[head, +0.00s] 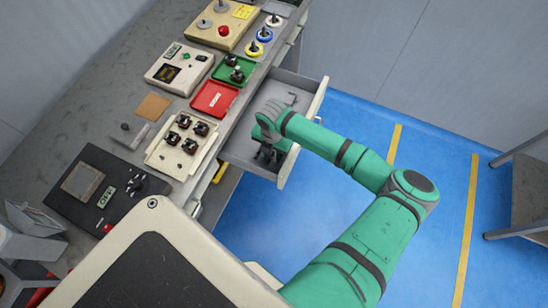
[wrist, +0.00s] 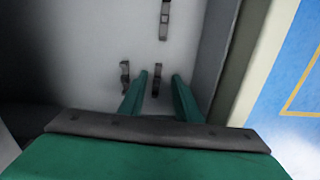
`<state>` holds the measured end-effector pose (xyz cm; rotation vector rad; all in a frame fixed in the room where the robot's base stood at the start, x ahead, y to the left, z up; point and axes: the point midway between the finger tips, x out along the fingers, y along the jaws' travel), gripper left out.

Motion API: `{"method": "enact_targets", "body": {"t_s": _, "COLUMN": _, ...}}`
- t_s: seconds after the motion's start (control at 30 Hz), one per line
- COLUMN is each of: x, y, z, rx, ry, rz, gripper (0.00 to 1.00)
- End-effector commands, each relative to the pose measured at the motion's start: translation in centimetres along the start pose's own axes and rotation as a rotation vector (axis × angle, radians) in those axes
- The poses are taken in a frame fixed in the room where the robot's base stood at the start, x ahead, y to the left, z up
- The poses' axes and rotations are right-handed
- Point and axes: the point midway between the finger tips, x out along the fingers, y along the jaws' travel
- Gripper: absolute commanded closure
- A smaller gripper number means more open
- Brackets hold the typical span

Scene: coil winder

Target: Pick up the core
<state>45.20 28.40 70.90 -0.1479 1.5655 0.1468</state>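Small dark grey bracket-like pieces, which look like cores, lie on the light floor of an open drawer (head: 318,100). In the wrist view one core (wrist: 158,80) lies between the tips of my green fingers, a second core (wrist: 125,76) lies just left of the left finger, and a third piece (wrist: 165,20) lies farther off near the top. My gripper (wrist: 160,76) is open, with a gap around the middle core; I cannot tell whether the fingers are level with it. In the head view my gripper (head: 267,152) reaches down into the drawer and hides part of its floor.
The drawer's wall (wrist: 218,55) stands close to the right finger. On the bench are a red tray (head: 214,98), a green tray (head: 233,70) and a cream tray (head: 160,158) with several wound parts. Blue floor (head: 350,120) lies open to the right.

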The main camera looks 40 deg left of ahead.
Motion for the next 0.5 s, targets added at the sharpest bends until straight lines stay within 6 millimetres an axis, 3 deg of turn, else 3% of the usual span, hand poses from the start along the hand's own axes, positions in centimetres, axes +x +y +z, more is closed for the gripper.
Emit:
{"method": "enact_targets", "body": {"t_s": 0.03, "x": 0.0, "y": 0.23, "z": -0.11, "rx": -0.004, "ry": 0.0, "rz": 0.0, "gripper": 0.72}}
{"method": "enact_targets", "body": {"t_s": 0.17, "x": -0.02, "y": 0.26, "z": -0.12, "rx": -0.005, "ry": 0.0, "rz": 0.001, "gripper": 1.0}}
{"method": "enact_targets", "body": {"t_s": 0.5, "x": -0.18, "y": -0.44, "z": 0.18, "rx": 0.009, "ry": 0.0, "rz": 0.001, "gripper": 1.0}}
